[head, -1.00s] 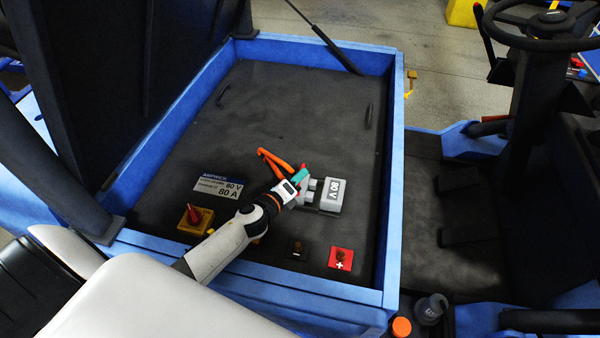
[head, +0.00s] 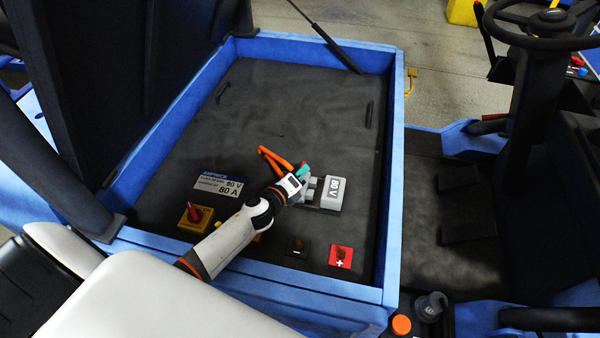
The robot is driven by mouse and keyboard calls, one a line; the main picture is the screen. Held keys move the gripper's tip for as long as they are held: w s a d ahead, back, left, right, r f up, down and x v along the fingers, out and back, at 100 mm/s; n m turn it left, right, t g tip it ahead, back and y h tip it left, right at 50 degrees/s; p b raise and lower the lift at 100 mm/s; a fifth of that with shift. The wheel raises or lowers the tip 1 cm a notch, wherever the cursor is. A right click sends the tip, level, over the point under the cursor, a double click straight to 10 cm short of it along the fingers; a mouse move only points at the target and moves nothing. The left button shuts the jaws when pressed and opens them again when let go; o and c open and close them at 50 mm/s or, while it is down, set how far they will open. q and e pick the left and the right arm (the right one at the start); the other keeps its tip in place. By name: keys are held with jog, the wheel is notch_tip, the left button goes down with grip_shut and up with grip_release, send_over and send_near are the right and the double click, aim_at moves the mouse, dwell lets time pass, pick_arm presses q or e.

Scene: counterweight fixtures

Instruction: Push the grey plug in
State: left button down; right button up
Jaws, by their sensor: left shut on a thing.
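The grey socket block marked 80 V (head: 333,193) sits on the dark panel inside the blue frame. The grey plug (head: 311,188) shows only in part at the socket's left side, lined up with it. My left gripper (head: 303,178) is shut on the plug, and its fingers and wrist hide much of it. Whether the plug is fully seated cannot be seen. An orange cable (head: 272,160) lies in a loop behind the gripper. My right gripper is out of view.
A red switch on a yellow base (head: 195,217) stands left of my arm. A black terminal (head: 297,247) and a red plus terminal (head: 341,256) lie in front of the socket. The blue frame walls (head: 397,170) stand up around the panel.

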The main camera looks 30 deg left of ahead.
pick_arm(q)
jog(key=d, duration=0.2)
jog(key=w+d, duration=0.1)
jog(key=d, duration=0.1)
jog(key=shift+d, duration=0.3)
jog(key=c, duration=1.7)
grip_release()
jog(key=shift+o, duration=1.2)
jog(key=shift+w+d, duration=0.1)
jog(key=shift+d, duration=0.05)
